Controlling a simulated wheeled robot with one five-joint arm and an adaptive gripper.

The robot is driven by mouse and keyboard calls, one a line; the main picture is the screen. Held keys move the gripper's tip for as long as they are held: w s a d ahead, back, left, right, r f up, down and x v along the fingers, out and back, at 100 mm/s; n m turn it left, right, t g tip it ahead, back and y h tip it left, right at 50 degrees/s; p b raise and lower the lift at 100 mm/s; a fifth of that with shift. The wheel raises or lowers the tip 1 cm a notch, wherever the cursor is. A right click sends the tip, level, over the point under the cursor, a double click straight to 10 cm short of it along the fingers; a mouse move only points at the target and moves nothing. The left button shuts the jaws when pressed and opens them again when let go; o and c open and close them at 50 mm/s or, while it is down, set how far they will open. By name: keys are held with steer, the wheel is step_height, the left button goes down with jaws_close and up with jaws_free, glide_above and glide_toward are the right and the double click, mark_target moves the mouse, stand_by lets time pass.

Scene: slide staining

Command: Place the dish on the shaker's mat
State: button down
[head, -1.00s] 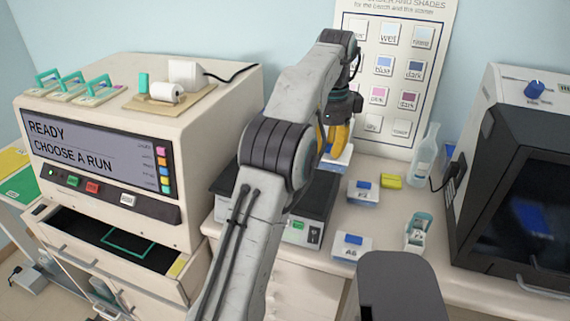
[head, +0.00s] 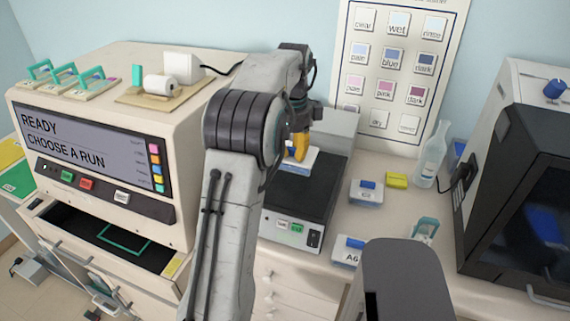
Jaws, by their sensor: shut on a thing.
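My gripper (head: 301,148) has yellow fingers and is shut on a dish (head: 299,160), a pale, low box of which the front and right parts show. The dish is over the back part of the shaker (head: 291,228), a grey box with a dark mat (head: 300,196) on top and small buttons on its front. I cannot tell whether the dish touches the mat or hangs a little above it. My arm hides the left side of the shaker and part of the dish.
A yellow block (head: 396,180), a clear bottle (head: 431,157) and a black-fronted machine (head: 520,200) stand farther right. A large staining machine (head: 90,150) stands left.

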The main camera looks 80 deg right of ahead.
mark_target(285, 159)
steer(key=shift+w+f+p, duration=0.25)
steer(key=shift+w+f, duration=0.05)
steer(key=shift+w, duration=0.25)
steer(key=shift+w+f+p, duration=0.25)
steer(key=shift+w, duration=0.25)
steer(key=f+p, duration=0.1)
steer(key=p, duration=0.2)
steer(key=shift+f, duration=0.35)
steer(key=shift+f+p, duration=1.15)
steer(key=shift+f, duration=0.05)
steer(key=c, duration=1.1)
jaws_free()
steer(key=shift+c, duration=0.2)
